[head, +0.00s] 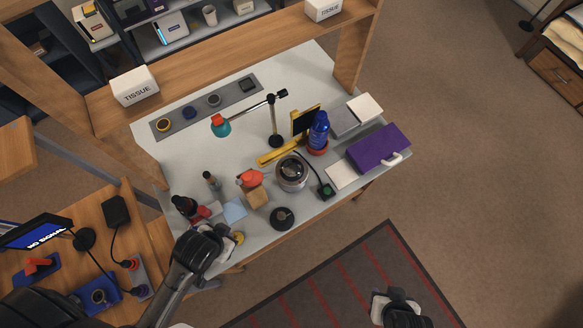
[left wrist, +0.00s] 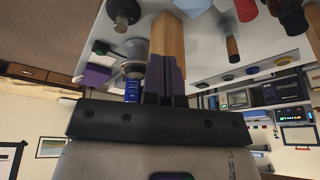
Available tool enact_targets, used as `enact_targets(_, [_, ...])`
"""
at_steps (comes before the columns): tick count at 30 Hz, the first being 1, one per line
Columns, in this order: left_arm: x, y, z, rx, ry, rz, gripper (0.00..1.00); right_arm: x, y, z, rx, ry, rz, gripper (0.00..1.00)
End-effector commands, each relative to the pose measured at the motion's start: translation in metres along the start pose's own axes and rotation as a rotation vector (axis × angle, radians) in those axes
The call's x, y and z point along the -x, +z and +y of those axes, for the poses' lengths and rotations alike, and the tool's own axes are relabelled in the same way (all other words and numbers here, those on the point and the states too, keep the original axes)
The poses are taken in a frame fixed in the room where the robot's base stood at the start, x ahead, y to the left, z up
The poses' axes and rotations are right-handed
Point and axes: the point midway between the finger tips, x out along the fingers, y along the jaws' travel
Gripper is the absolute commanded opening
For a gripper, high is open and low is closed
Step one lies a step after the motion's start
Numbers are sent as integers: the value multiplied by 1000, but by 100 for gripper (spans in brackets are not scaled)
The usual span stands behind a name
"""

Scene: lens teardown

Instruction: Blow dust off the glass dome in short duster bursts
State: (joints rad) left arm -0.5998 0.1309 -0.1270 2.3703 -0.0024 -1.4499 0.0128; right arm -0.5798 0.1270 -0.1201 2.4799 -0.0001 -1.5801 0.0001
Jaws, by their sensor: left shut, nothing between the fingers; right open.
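A round silver housing (head: 291,172) with a dark, shiny domed top stands mid-table; I take this top to be the glass dome. Dust on it is too small to tell. It also shows in the left wrist view (left wrist: 135,48). A blue can (head: 319,132), perhaps the duster, stands upright on a red base behind and right of it; its lower part shows in the left wrist view (left wrist: 132,92). My left gripper (head: 232,238) is shut and empty at the table's front left edge, apart from both. My right gripper (head: 396,296) is open and empty, in front of the table.
A wooden block (head: 257,196) and an orange-red object (head: 250,177) lie left of the dome. A black disc (head: 282,218) is in front. A jointed lamp-like stand (head: 276,138) rises behind. A purple box (head: 379,149) sits at the right end.

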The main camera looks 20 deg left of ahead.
Motion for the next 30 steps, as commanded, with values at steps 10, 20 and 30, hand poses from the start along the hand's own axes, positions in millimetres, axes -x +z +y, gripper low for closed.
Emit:
enact_targets(10, [-13,4,0,0,0,-1,0,-1,0,-2,-5,-4,1,43])
enact_targets(20, [-16,5,1,0,0,1,0,-2,0,-3,-10,-8,1,43])
enact_targets(30, [-16,5,1,0,0,0,0,-2,0,-3,-9,-7,1,43])
